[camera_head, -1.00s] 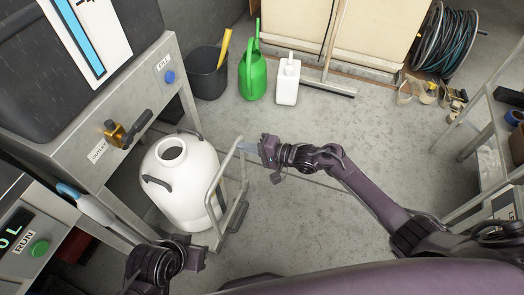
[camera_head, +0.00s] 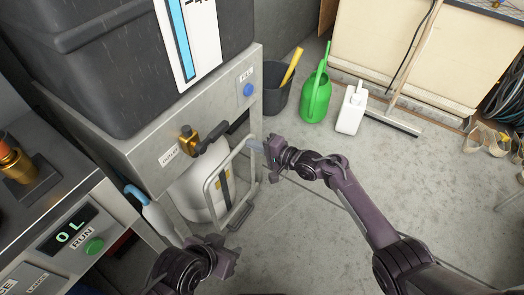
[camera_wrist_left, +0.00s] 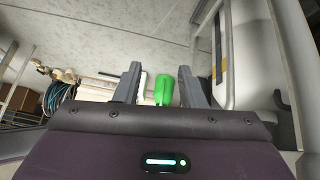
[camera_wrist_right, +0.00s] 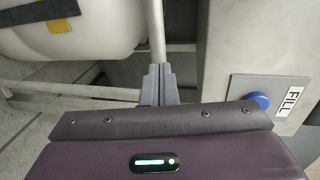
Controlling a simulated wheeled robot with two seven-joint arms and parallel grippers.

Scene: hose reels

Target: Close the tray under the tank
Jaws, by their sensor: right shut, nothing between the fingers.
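The dark tank (camera_head: 130,60) sits on a grey metal stand with an outlet tap (camera_head: 190,137). The tray's pale upright rail (camera_head: 231,178) stands at the stand's front. Behind it is a white jug (camera_head: 190,192), mostly under the stand, its top hidden. My right gripper (camera_head: 257,146) is at the rail's upper far corner. In the right wrist view its fingers (camera_wrist_right: 160,84) are together and empty, against or just beside a rail bar (camera_wrist_right: 154,32). My left gripper (camera_head: 232,256) is low, nearer me than the rail; in the left wrist view its fingers (camera_wrist_left: 160,86) are apart and empty.
A control panel with a green RUN button (camera_head: 93,246) is at the left. A dark bucket (camera_head: 279,88), green watering can (camera_head: 317,98), white canister (camera_head: 351,110) and broom (camera_head: 392,124) stand by the back wall. The floor at centre right is clear.

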